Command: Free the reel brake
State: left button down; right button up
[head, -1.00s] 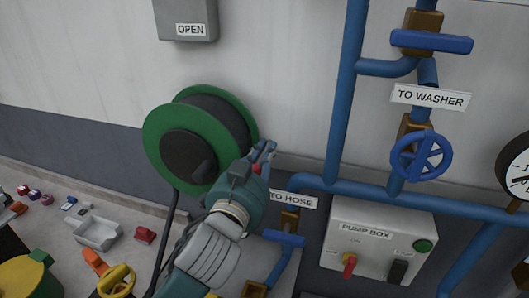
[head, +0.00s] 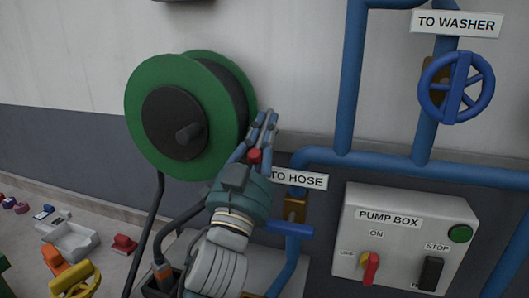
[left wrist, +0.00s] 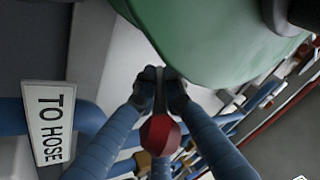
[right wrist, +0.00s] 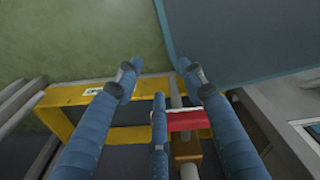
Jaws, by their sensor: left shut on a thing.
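The green hose reel (head: 140,130), with a dark hub, is on the wall at the left of the head view. Its green side fills the top of the left wrist view (left wrist: 210,40). My left gripper (head: 267,118) is beside the reel's right edge. It is shut on a thin dark brake lever with a red knob (head: 254,155). In the left wrist view the fingertips meet around the lever, and the red knob (left wrist: 160,134) sits between the fingers, nearer the camera. My right gripper (right wrist: 155,72) is open, with its fingers apart, and is outside the head view.
Right of the reel are the "TO HOSE" sign (head: 300,178) with a blue valve handle (head: 290,229), blue pipes (head: 354,90) and the pump box (head: 403,250). A grey tray (head: 70,241) is at lower left. A yellow frame (right wrist: 63,118) and red piece (right wrist: 188,121) are near my right fingers.

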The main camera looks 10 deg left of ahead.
pick_arm(q)
jog(key=shift+f+t+b, duration=0.1)
jog(key=shift+t+b, duration=0.4)
jog(key=shift+b, duration=0.6)
pick_arm(e)
notch_tip(320, 180, down, 4)
jog(key=shift+r, duration=0.1)
pick_arm(q)
jog(key=shift+r, duration=0.3)
jog(key=c, duration=1.9)
grip_release()
jog(key=shift+w, duration=0.1)
jog(key=shift+o, duration=0.5)
jog(key=shift+w+f, duration=0.15)
jog(key=shift+f, duration=0.1)
pick_arm(e)
jog(key=shift+d, duration=0.15)
